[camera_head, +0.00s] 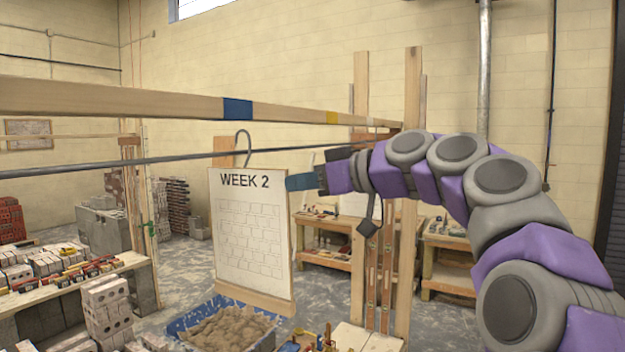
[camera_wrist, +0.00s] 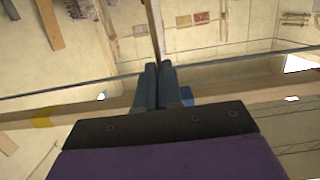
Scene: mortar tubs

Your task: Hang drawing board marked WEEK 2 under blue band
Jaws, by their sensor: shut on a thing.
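The drawing board marked WEEK 2 (camera_head: 248,235) hangs upright in the head view, with a grey hook (camera_head: 245,135) at its top. The hook's curve rises above the dark rod (camera_head: 120,162) and overlaps it; I cannot tell whether it rests on it. The blue band (camera_head: 238,109) is on the wooden beam just above the hook, and it also shows in the wrist view (camera_wrist: 187,95). My gripper (camera_head: 300,182) is shut on the board's upper right edge. In the wrist view my fingers (camera_wrist: 157,84) are close together, with the thin board edge beyond them.
A yellow band (camera_head: 332,117) marks the beam farther right. Below the board is a blue tub of sand (camera_head: 225,332). A bench with bricks and tools (camera_head: 70,275) stands left. Wooden posts (camera_head: 411,90) and a workbench (camera_head: 325,258) stand behind my arm.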

